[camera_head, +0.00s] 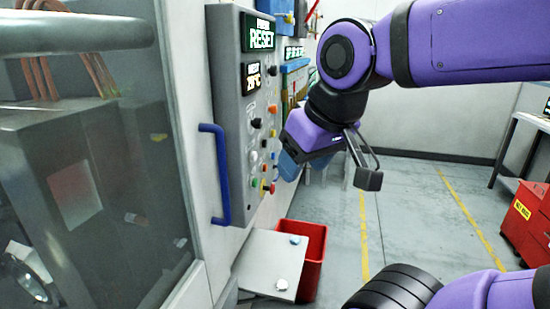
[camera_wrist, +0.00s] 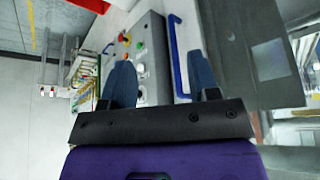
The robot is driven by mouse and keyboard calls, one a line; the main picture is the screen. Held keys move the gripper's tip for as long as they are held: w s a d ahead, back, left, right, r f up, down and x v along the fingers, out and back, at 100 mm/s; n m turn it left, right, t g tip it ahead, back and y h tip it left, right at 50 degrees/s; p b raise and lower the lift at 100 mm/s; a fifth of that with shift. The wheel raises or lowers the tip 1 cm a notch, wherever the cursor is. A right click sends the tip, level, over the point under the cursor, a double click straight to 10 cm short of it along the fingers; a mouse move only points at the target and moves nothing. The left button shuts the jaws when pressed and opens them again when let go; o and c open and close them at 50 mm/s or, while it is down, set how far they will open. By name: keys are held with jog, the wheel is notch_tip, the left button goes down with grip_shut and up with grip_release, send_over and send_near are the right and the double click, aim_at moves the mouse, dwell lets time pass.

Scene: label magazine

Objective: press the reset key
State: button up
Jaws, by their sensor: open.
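A grey control panel (camera_head: 229,75) stands on the machine's side at the left-middle of the head view. Several coloured buttons and knobs sit lower, including a black knob (camera_head: 256,122) and a white one (camera_head: 253,157). I cannot tell which is the reset key. My gripper (camera_head: 288,163) is in front of the panel's lower right, apart from it as far as I can see. In the wrist view its two blue fingers (camera_wrist: 163,82) are spread and empty, with the panel (camera_wrist: 152,35) beyond them.
A blue door handle (camera_head: 220,174) stands out left of the panel, beside the machine's window (camera_head: 100,180). A red bin (camera_head: 313,262) and a light panel (camera_head: 268,262) are below. A red cabinet (camera_head: 525,225) is at the right. The floor between is clear.

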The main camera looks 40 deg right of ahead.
grip_shut()
dwell(1.5)
